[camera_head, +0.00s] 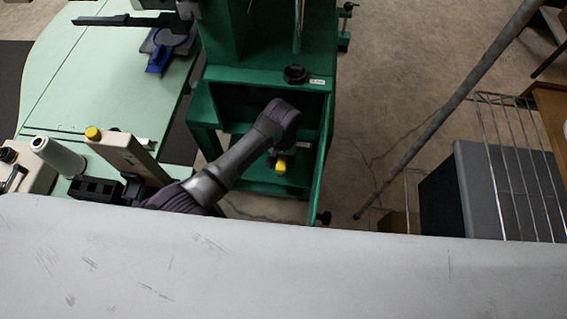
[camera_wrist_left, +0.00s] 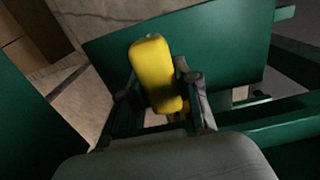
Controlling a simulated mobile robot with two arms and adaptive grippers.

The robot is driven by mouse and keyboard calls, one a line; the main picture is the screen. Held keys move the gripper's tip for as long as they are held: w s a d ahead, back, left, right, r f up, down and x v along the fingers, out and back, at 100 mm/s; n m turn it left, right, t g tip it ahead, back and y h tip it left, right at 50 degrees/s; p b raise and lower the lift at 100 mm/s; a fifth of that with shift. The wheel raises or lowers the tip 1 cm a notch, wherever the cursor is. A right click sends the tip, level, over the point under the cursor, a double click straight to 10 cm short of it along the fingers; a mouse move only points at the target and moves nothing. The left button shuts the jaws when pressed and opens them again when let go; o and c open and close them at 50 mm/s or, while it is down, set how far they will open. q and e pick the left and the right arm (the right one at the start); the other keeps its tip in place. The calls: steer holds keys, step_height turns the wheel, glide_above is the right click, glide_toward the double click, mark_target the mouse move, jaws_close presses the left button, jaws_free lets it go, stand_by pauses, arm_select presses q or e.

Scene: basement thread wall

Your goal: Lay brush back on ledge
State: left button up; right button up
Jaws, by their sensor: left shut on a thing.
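The yellow part of what looks like the brush (camera_wrist_left: 155,70) sits upright between the two fingers of my left gripper (camera_wrist_left: 162,82) in the left wrist view. The fingers are shut on it. In the head view the yellow end of the brush (camera_head: 281,165) shows just below my left gripper (camera_head: 276,153), over the lower part of the green machine frame (camera_head: 262,180). This green frame has flat shelf-like surfaces; I cannot tell which is the ledge. In the left wrist view a flat green surface (camera_wrist_left: 225,48) lies behind the brush. I cannot tell whether they touch. My right gripper is not in view.
A pale green table (camera_head: 100,70) stands at the left, with a blue-based tool (camera_head: 158,58) on it. A black knob (camera_head: 295,74) sits on the green frame. A slanted grey pole (camera_head: 450,105) and a wire rack (camera_head: 510,170) stand at the right. Concrete floor (camera_head: 390,80) lies between.

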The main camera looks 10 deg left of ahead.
mark_target(284, 163)
arm_select(q)
steer(key=shift+w+d+f, duration=0.1)
steer(key=shift+d+f, duration=0.05)
steer(key=shift+f, duration=1.8)
steer(key=shift+f, duration=0.1)
steer(key=o, duration=1)
steer(key=shift+r, duration=0.45)
step_height(284, 163, up, 11)
steer(key=shift+r+p, duration=0.15)
steer(key=shift+p, duration=0.45)
